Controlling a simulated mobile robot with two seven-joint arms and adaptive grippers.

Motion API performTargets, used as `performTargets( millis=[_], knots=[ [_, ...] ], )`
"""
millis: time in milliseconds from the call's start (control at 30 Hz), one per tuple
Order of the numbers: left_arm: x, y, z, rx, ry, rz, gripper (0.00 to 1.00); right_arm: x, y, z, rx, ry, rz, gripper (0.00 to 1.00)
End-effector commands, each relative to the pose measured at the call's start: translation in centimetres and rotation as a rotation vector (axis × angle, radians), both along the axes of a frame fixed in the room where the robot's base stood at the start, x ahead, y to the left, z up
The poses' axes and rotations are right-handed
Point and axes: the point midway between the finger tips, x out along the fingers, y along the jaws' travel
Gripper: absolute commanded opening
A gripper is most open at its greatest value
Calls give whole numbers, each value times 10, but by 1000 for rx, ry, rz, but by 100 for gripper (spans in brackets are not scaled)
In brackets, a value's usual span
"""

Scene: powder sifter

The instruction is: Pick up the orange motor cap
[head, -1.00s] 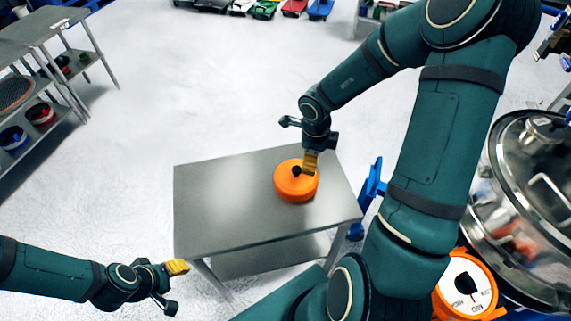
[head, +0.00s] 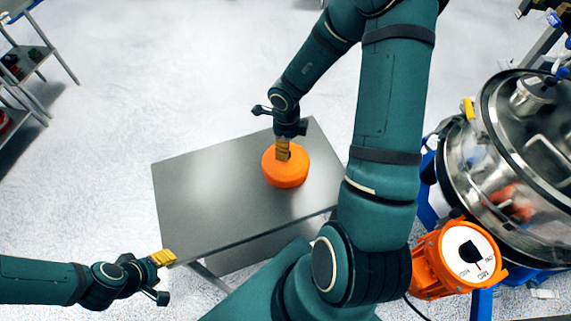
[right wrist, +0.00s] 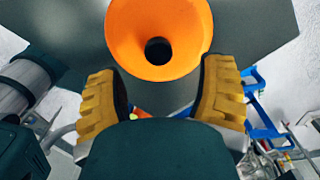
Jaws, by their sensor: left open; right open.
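The orange motor cap (head: 286,172) lies on the metal table, near its far right corner. In the right wrist view the cap (right wrist: 158,20) has a dark round centre close to the fingertips. My right gripper (head: 283,150) is above the cap and hides its centre in the head view. In the right wrist view the yellow fingers of my right gripper (right wrist: 164,68) are spread apart, with nothing held between them. My left gripper (head: 163,258) is open and empty near the table's front left corner, away from the cap.
The metal table (head: 205,195) is otherwise bare. A shiny steel vessel (head: 535,150) and an orange motor with a white dial (head: 460,258) stand at the right. A shelf (head: 30,65) is at the far left. Open floor lies behind the table.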

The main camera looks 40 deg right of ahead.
Motion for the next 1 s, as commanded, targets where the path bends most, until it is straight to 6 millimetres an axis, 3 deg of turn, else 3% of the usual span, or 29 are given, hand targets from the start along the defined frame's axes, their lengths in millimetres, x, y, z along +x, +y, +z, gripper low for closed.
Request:
performTargets(
  millis=[300,667,800,867,1000],
  knots=[
    [1,-1,-22,4,0,1,47,2,4,-44,1,2,3,69],
    [1,-1,-23,4,0,1,47,2,3,-49,1,1,2,67],
    [1,-1,-23,4,0,1,47,2,3,-49,0,1,1,18],
    [1,-1,-23,4,1,1,47,2,3,-49,0,1,2,0],
    [1,-1,-23,4,1,1,47,2,3,-49,1,1,2,0]
  ],
)
